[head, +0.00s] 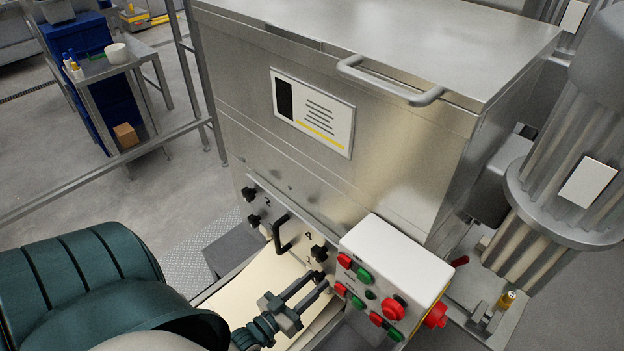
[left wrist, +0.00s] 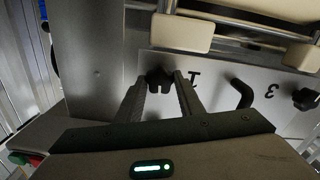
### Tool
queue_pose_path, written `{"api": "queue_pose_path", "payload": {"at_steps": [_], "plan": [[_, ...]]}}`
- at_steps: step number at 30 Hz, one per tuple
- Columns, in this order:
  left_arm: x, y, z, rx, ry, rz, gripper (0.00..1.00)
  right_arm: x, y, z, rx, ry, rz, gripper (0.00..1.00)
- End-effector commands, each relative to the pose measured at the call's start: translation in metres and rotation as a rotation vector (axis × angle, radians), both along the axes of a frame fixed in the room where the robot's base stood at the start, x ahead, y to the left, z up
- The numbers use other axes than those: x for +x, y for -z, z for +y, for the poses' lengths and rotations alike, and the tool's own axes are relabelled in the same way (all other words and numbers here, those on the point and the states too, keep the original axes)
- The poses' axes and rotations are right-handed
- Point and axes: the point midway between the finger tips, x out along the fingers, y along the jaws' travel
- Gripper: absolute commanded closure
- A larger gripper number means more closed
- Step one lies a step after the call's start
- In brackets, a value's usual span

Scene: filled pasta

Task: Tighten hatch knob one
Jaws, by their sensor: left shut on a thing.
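The hatch panel (head: 284,236) is a pale metal plate low on the machine's front, with a black handle (head: 282,233) and dark star-shaped knobs near its corners. Knob one, by the numeral 1, shows in the left wrist view (left wrist: 159,79). My left gripper (head: 317,280) reaches the panel's lower right corner. In the left wrist view its two fingers are shut on knob one, one on each side. In the head view the fingertips mostly hide this knob. Another knob (head: 319,252) sits just above it. My right gripper is not in view.
A white control box (head: 393,266) with red and green buttons stands close to the right of my left gripper. A ribbed motor (head: 560,190) is farther right. A metal railing (head: 110,165) and a small table (head: 105,65) are at the left.

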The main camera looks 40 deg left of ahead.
Motion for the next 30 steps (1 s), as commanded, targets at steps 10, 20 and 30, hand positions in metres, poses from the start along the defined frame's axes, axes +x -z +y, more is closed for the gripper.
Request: {"api": "queue_pose_path", "payload": {"at_steps": [10, 20, 30], "plan": [[-0.0014, 0.0027, -0.0010, 0.006, 0.002, 0.005, 0.88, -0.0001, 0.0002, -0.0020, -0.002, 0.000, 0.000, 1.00], [-0.0007, 0.0014, -0.0005, 0.005, 0.001, 0.002, 0.47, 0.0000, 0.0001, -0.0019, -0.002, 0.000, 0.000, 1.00], [-0.0030, 0.0014, 0.0002, 0.005, 0.001, 0.001, 0.47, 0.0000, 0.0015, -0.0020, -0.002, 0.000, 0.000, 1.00]]}}
